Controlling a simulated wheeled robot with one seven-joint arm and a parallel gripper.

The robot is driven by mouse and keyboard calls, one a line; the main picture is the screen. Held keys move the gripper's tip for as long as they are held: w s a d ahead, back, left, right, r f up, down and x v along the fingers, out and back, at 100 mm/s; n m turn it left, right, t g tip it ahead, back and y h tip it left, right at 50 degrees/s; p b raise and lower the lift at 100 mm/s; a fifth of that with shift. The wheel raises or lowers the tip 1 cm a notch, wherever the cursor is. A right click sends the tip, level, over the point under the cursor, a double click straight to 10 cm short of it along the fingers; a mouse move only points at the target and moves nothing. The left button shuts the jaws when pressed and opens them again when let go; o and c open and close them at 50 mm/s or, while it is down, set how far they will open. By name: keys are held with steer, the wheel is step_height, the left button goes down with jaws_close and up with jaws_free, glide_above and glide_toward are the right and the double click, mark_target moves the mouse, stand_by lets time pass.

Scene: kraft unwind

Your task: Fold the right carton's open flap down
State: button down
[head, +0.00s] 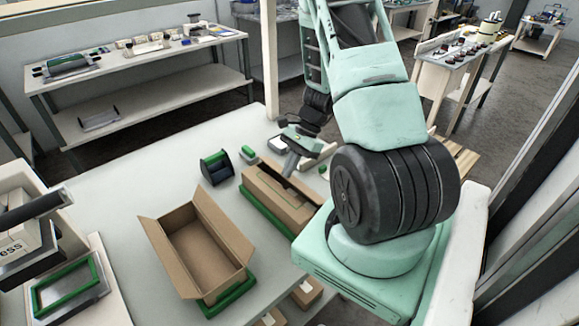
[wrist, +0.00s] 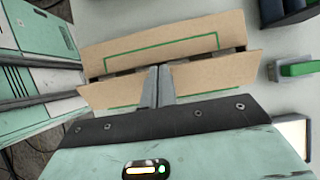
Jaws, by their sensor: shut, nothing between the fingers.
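The right carton (head: 275,198) is a brown box on a green base, right of the middle of the table in the head view. Its top shows two long panels with a dark gap between them. In the wrist view, the far panel (wrist: 150,35) has a green printed outline and the near panel (wrist: 215,76) lies closer to me. My gripper (head: 288,173) is over the carton top. Its shut, empty fingertips (wrist: 159,69) are at the gap between the panels. I cannot tell whether they touch. My arm hides part of the carton's right side in the head view.
An open, empty carton (head: 198,255) stands to the left with its flaps spread. A dark roll holder with green (head: 215,167) and a small green-topped block (head: 248,153) stand behind the cartons. A green-framed tray (head: 70,285) is at the left. The table's back left is clear.

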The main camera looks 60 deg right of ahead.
steer(key=shift+w+a+f+h+b, duration=0.1)
steer(key=shift+a+f+h+b, duration=0.2)
steer(key=shift+h+b, duration=0.25)
steer(key=shift+a+f+h+b, duration=0.25)
steer(key=shift+a+f+b, duration=0.1)
steer(key=shift+b, duration=0.25)
steer(key=shift+w+a+f+b, duration=0.15)
steer(key=shift+a+f+b, duration=0.25)
steer(key=shift+b, duration=0.35)
steer(key=shift+r, duration=0.25)
